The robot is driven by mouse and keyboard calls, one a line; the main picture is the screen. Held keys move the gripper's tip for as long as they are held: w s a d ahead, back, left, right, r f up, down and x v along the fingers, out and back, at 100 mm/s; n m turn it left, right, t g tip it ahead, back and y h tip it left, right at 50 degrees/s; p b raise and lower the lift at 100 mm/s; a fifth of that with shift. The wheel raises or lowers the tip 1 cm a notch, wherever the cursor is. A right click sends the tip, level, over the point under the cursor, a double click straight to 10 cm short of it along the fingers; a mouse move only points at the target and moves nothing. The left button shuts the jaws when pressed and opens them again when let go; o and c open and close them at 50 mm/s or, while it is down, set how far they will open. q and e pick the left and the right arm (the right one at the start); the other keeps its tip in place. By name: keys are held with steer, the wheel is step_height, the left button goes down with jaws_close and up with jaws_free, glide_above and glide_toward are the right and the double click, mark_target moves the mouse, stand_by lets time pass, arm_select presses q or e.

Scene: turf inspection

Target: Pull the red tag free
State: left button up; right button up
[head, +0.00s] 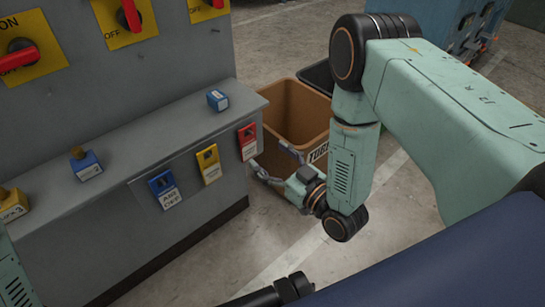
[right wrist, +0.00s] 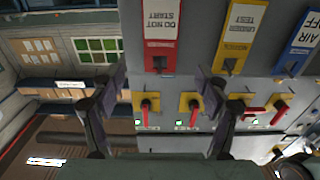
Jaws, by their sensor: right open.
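The red tag (head: 247,141) hangs on the front face of the grey cabinet (head: 215,205), near its right corner, with a white lower part. It also shows upside down at the top of the right wrist view (right wrist: 160,25), reading "DO NOT START". My right gripper (head: 273,160) is open and empty, just right of the tag in the head view. In the right wrist view its fingers stand apart below the tag, and the tag lines up with the gap between them. I see no contact. My left gripper is out of view.
A yellow tag (head: 208,163) and a blue tag (head: 164,189) hang left of the red one. Small blocks, one blue (head: 218,100), sit on the ledge. A brown bin (head: 298,108) stands behind my right gripper. Red switches (head: 18,57) are on the upper panel.

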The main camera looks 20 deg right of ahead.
mark_target(252, 138)
steer(key=b+x, duration=0.2)
steer(key=x, duration=0.4)
steer(key=shift+w+a+f, duration=0.1)
steer(key=shift+w+a, duration=0.1)
steer(key=shift+w, duration=0.4)
steer(key=shift+w, duration=0.1)
steer(key=c, duration=1.3)
steer(key=shift+o, duration=0.2)
steer(key=shift+r+p, duration=0.35)
steer(key=shift+r, duration=0.3)
steer(key=shift+p+v, duration=0.85)
steer(key=shift+v, duration=1.1)
steer(key=shift+p+v, duration=1.05)
steer(key=shift+v, duration=1.5)
steer(key=shift+a, duration=0.1)
